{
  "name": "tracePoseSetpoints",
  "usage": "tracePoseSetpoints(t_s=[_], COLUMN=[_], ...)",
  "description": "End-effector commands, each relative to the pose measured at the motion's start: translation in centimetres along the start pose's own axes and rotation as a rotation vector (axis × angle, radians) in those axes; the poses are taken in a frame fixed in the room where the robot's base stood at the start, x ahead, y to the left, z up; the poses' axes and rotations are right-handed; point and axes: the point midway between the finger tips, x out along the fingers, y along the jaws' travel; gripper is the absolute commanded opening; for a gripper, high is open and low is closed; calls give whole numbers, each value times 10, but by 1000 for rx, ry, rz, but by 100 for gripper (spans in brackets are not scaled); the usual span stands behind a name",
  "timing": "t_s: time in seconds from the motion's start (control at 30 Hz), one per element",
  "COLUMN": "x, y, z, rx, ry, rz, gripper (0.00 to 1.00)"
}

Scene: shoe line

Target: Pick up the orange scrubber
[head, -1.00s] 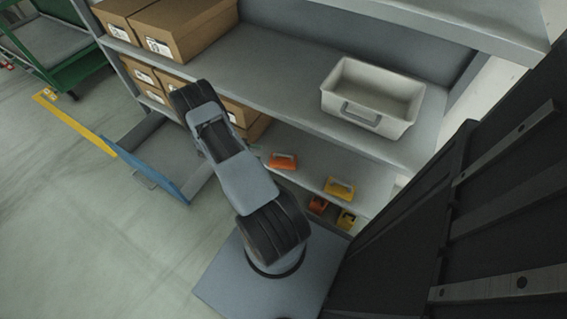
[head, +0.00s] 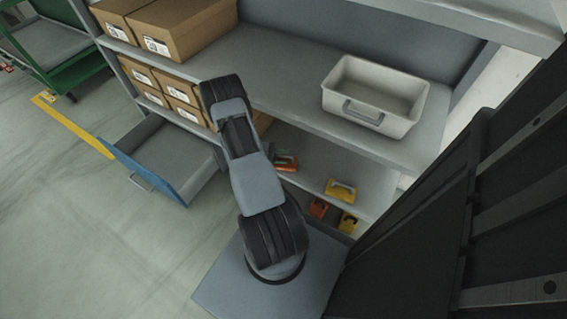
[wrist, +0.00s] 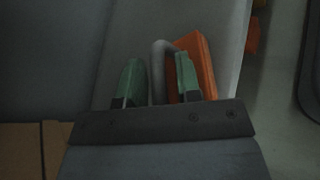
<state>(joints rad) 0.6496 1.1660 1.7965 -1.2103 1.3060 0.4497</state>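The orange scrubber (head: 289,167) lies on the lower shelf in the head view, partly covered by my arm and fingers. In the wrist view its orange body (wrist: 205,68) is tilted, right of my gripper (wrist: 158,78), and its grey looped handle stands between the two green-tipped fingers. The fingers are apart, with a visible gap between the left finger and the handle. The right finger is between the handle and the orange body, very close to both; contact cannot be told. In the head view most of my gripper is hidden behind my arm.
A yellow scrubber (head: 341,189) sits to the right on the same shelf. Another orange item (head: 318,209) and a yellow one (head: 348,222) are lower down. A grey bin (head: 372,97) and cardboard boxes (head: 184,27) stand on the shelf above. A blue-fronted drawer (head: 146,172) stands open at left.

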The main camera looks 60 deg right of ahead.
Motion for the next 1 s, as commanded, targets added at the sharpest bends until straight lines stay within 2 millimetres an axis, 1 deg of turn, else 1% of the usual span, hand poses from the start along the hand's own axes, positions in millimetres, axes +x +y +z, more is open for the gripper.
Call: tracePoseSetpoints(t_s=[0.23, 0.5, 0.57, 0.83, 1.0], x=[1, 1, 1, 0, -2], y=[0, 0, 0, 0, 5], z=[0, 0, 0, 0, 7], rx=[0, 0, 0, 0, 1], ry=[0, 0, 0, 1, 1], rz=[0, 0, 0, 0, 0], gripper=[31, 5, 0, 0, 0])
